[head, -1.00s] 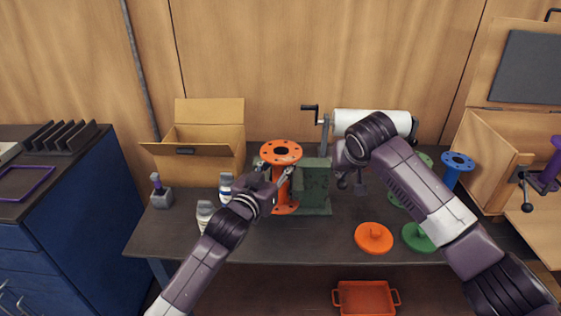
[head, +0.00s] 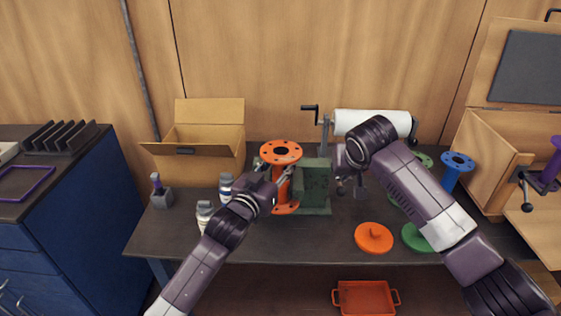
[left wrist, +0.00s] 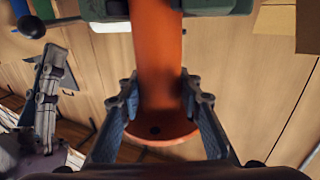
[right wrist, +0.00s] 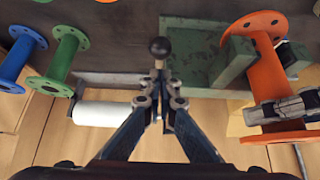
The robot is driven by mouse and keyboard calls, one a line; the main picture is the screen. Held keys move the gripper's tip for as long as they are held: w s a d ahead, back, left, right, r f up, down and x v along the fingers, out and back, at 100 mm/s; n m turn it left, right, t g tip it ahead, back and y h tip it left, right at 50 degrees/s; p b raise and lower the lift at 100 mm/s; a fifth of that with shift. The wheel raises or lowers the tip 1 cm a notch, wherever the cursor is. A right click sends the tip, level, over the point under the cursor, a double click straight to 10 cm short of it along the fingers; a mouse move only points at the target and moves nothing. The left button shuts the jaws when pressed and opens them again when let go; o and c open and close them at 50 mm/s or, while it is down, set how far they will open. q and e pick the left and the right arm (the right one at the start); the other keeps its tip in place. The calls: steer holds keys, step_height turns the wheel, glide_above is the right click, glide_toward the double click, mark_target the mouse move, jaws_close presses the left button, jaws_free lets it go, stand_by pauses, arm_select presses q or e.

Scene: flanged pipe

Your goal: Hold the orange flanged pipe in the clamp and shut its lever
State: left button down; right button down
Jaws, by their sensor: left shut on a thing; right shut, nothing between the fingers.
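The orange flanged pipe (head: 281,154) stands upright against the left side of the green clamp (head: 314,188). My left gripper (head: 285,174) is shut on the pipe's tube; in the left wrist view its fingers lie on both sides of the orange tube (left wrist: 158,60), near one flange. Green clamp parts (left wrist: 218,6) show beside the tube there. Whether the jaws press on it, I cannot tell. My right gripper (right wrist: 159,98) is shut and empty at the clamp's right. The lever's dark ball knob (right wrist: 160,47) shows just beyond its fingertips; whether they touch is unclear.
A white roll (head: 372,122) stands behind my right arm. Orange (head: 374,237) and green (head: 417,237) discs lie front right. A blue flanged pipe (head: 457,165) is at right. White bottles (head: 205,214) stand left of my left arm. An open cardboard box (head: 205,150) is back left.

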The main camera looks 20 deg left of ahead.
arm_select(q)
steer(key=shift+d+r, duration=0.25)
steer(key=shift+r, duration=0.05)
arm_select(e)
steer(key=shift+r, duration=2.35)
arm_select(q)
steer(key=c, duration=1.7)
jaws_free()
steer(key=o, duration=0.4)
steer(key=shift+s+d, duration=0.1)
steer(key=shift+d, duration=0.1)
arm_select(e)
steer(key=shift+s+d, duration=0.1)
steer(key=shift+d, duration=0.2)
arm_select(q)
steer(key=shift+f, duration=0.3)
steer(key=shift+s+a, duration=0.2)
steer(key=shift+a, duration=0.1)
arm_select(e)
steer(key=shift+a, duration=0.2)
arm_select(q)
steer(key=s+a, duration=0.1)
steer(key=s, duration=1)
steer(key=shift+s+r, duration=0.2)
steer(key=shift+s, duration=0.05)
